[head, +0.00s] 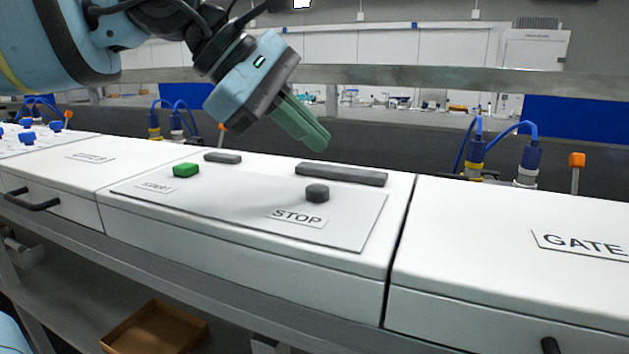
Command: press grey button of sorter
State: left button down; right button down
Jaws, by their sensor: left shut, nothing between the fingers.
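The grey button (317,192) is a small dark-grey knob on the sorter's white control panel (240,211), just above the STOP label (297,217). A green button (186,170) sits to its left, above the START label. My left gripper (318,140) comes in from the upper left. Its green fingers are shut and empty, pointing down and to the right. The fingertips appear above the grey button in the picture, apart from it. The button is in full view. My right gripper is not in view.
Two flat dark-grey bars (341,175) lie behind the buttons. A GATE box (520,240) stands to the right. Blue cables and sensors (476,150) rise behind the white housings. A brown box (155,330) sits below. The panel around the button is clear.

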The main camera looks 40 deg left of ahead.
pick_arm(q)
jog(key=shift+r, duration=1.05)
